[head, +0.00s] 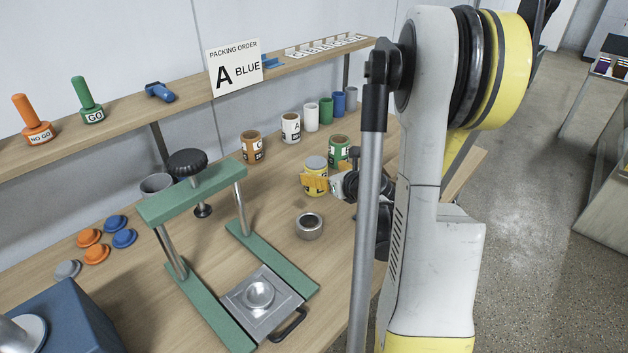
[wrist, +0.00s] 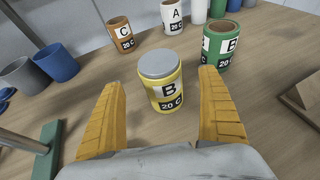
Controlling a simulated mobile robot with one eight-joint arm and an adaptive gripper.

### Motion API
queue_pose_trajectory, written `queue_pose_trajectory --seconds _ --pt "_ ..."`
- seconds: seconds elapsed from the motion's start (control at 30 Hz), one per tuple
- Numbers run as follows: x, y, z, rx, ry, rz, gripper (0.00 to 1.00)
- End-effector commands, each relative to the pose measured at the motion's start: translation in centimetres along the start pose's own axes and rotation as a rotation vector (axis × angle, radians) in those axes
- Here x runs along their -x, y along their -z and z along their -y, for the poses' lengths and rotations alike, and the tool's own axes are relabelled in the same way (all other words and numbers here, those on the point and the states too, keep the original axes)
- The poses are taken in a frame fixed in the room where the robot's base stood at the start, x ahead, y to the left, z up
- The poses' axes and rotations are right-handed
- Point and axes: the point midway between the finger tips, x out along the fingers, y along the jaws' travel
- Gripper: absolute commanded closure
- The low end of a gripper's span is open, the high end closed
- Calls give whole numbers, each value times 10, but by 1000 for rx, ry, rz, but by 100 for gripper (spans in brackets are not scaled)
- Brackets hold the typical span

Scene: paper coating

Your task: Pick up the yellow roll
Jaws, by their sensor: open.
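The yellow roll (wrist: 164,93) stands upright on the wooden bench, with a grey top and a black-and-white label reading B and 20 C. In the head view the yellow roll (head: 309,177) is partly covered by an orange finger. My gripper (wrist: 164,100) is open, its two orange fingers pointing forward on either side of the roll. In the wrist view, gaps show between the roll and both fingers. In the head view my gripper (head: 318,183) is low over the bench at the roll, partly hidden by my arm.
A green B roll (wrist: 221,45) stands close behind the right finger. A brown C roll (head: 251,147) and a white A roll (head: 291,128) stand farther back. A grey ring (head: 309,226) and a green press (head: 190,189) stand nearer on the bench.

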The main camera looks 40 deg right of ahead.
Motion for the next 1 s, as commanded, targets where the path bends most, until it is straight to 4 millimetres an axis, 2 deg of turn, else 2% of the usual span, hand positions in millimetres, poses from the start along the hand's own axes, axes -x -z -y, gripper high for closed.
queue_pose_trajectory --seconds 0.2,0.3,0.57,0.6,0.67,0.7,0.8,1.0 --pt "-35 -2 1 2 -2 0 12" --pt "-46 -3 1 3 -1 -1 12" --pt "-49 -5 2 2 0 -1 12" --pt "-49 -5 2 2 0 -1 18" --pt "-49 -5 2 2 0 -1 36" --pt "-49 -5 2 2 0 -1 48" --pt "-49 -5 2 2 0 -1 73" --pt "-49 -5 2 2 0 -1 74"
